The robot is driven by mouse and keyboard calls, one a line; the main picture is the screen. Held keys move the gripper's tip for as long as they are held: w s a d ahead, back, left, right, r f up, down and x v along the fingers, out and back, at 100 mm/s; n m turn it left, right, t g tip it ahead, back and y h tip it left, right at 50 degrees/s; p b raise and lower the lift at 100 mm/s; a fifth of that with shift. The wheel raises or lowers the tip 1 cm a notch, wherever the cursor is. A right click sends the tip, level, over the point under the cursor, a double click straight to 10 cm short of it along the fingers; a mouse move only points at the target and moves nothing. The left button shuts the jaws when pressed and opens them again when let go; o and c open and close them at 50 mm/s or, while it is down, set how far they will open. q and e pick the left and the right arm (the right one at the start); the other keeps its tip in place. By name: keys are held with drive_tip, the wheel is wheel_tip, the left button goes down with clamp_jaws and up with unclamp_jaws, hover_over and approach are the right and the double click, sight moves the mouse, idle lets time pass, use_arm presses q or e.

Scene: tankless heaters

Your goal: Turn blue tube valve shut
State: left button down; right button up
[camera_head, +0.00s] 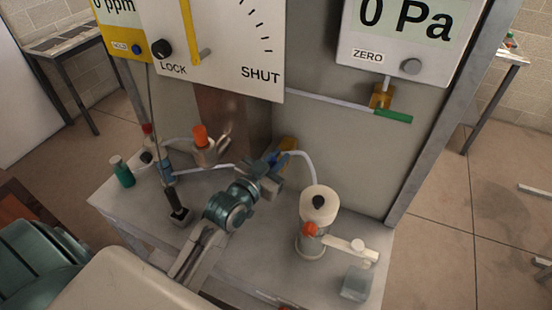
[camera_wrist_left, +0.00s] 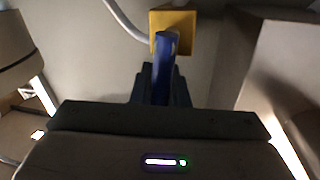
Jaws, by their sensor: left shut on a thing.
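The blue valve handle (camera_wrist_left: 163,62) stands between the fingers of my left gripper (camera_wrist_left: 163,88) in the left wrist view. Its far end meets a yellow block (camera_wrist_left: 172,22) on the grey panel. In the head view, my left gripper (camera_head: 273,177) reaches from the lower left across the bench to the foot of the panel. It is shut on the blue handle. Only a bit of blue (camera_head: 281,160) shows there past the gripper, beside the yellow block (camera_head: 289,144). A pale tube (camera_head: 305,160) runs right from it. My right gripper is out of view.
A white-capped vessel (camera_head: 318,205) with an orange knob stands close right of my left gripper. A large dial board marked LOCK and SHUT (camera_head: 228,45) hangs above the bench (camera_head: 262,262).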

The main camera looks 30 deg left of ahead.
use_arm(q)
drive_tip(key=shift+w+d+f+m+g+y+p, duration=0.1)
drive_tip(key=shift+d+f+m+g+y+p, duration=0.35)
drive_tip(key=shift+m, duration=1.8)
drive_tip(key=shift+s+d+f+m+g+y+p, duration=0.15)
drive_tip(key=shift+d+f+m+y+p, duration=0.55)
drive_tip(key=shift+m, duration=1.6)
drive_tip(key=shift+w+d+f+m+g+y+p, duration=0.15)
drive_tip(key=shift+d+f+m+g+y+p, duration=0.45)
drive_tip(key=shift+m, duration=1.65)
drive_tip(key=shift+f+t+h+p, duration=0.25)
drive_tip(key=shift+f+t+p, duration=0.05)
drive_tip(key=shift+f, duration=0.15)
drive_tip(key=c, duration=1.4)
unclamp_jaws()
